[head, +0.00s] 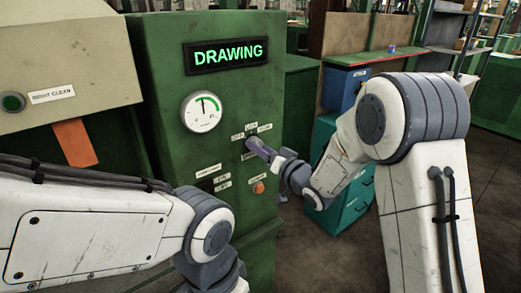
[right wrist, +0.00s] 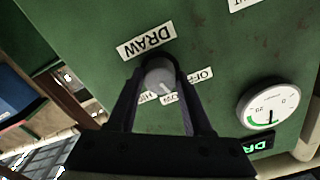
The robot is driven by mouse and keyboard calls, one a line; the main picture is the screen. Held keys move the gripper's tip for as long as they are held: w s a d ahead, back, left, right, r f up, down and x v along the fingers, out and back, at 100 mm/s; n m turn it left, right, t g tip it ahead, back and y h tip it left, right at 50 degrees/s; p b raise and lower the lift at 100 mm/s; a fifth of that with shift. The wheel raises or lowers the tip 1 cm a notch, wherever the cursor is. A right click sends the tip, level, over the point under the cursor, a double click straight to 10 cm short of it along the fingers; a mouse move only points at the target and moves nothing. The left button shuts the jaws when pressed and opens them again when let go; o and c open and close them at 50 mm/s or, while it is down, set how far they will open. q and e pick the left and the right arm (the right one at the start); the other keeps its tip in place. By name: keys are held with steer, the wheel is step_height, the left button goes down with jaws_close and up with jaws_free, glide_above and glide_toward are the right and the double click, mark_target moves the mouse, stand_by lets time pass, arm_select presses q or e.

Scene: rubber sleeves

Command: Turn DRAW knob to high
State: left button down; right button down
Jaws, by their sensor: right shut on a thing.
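The DRAW knob (right wrist: 158,73) is a round grey knob with a white pointer line on the green cabinet's front. In the right wrist view, seen upside down, the pointer faces the middle of the three position labels, between OFF and HIGH. My right gripper (right wrist: 160,78) is shut on the knob, one dark finger on each side. In the head view the right gripper (head: 254,146) reaches the panel from the right and hides the knob. The DRAW label (right wrist: 147,40) shows beside the knob. My left arm crosses the lower left; its gripper is out of frame.
The green cabinet (head: 155,75) carries a lit DRAWING sign (head: 228,54) and a round gauge (head: 202,111). An orange button (head: 258,187) and more labels are below the knob. A teal drawer unit (head: 352,205) stands to the right. Open floor lies further right.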

steer(key=m, duration=0.6)
steer(key=m+p, duration=0.1)
steer(key=m, duration=0.5)
steer(key=shift+w+d+r, duration=0.1)
steer(key=shift+d, duration=0.05)
stand_by(0.3)
steer(key=shift+c, duration=1.6)
jaws_free()
